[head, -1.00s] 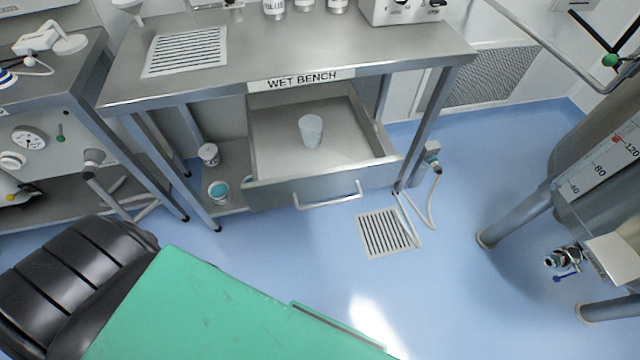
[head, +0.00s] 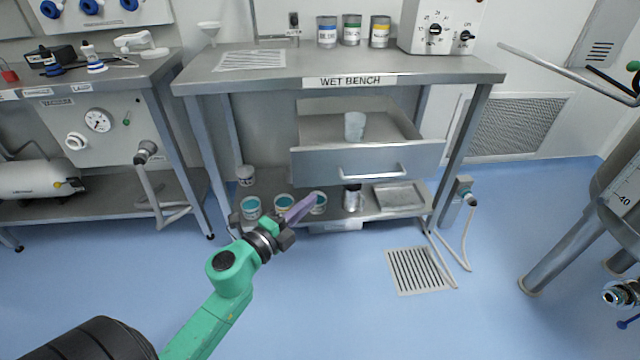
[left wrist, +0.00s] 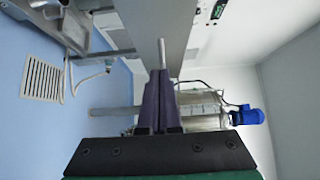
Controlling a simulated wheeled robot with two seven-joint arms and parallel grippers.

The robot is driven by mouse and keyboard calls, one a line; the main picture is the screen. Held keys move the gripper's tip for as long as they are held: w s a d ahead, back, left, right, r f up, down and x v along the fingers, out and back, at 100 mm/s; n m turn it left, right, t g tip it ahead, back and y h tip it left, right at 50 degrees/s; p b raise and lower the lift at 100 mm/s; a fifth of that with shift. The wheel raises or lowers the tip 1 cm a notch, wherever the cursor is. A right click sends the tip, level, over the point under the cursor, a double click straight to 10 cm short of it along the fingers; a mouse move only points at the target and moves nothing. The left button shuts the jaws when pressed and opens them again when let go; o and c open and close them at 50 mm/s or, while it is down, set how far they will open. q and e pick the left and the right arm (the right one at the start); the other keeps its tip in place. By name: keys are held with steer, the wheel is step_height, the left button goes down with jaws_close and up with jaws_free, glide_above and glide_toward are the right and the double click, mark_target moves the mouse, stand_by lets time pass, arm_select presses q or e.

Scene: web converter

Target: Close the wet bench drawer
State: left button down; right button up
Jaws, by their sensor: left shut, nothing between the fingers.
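The wet bench drawer (head: 330,165) is pulled out under the bench top, with a pale cup (head: 355,126) standing inside it. Its front carries a bar handle (head: 372,172). My left gripper (head: 300,209) is shut and empty, its purple fingers pointing up and right. In the head view it appears left of the handle and lower, over the shelf cans, apart from the drawer. The left wrist view shows the closed fingers (left wrist: 161,103) with a grey panel and a thin pale bar (left wrist: 162,54) beyond their tips; I cannot tell the gap. My right gripper is not in view.
The wet bench (head: 260,78) has cans (head: 352,31) and a control box (head: 436,28) on top. Its lower shelf (head: 335,212) holds several tubs and a tray. A floor grate (head: 418,270) and hose lie right. A metal vessel (head: 575,235) stands far right. Blue floor in front is clear.

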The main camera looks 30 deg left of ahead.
arm_select(q)
glide_toward(333, 168)
steer(key=w+d, duration=0.3)
steer(key=d, duration=0.1)
steer(key=shift+w+a+f, duration=0.15)
steer(key=shift+w+a, duration=0.85)
steer(key=shift+w, duration=0.15)
steer(key=shift+w+a, duration=0.2)
steer(key=shift+w, duration=0.1)
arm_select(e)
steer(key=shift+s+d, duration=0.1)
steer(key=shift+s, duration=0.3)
arm_select(q)
steer(key=shift+w+a, duration=0.1)
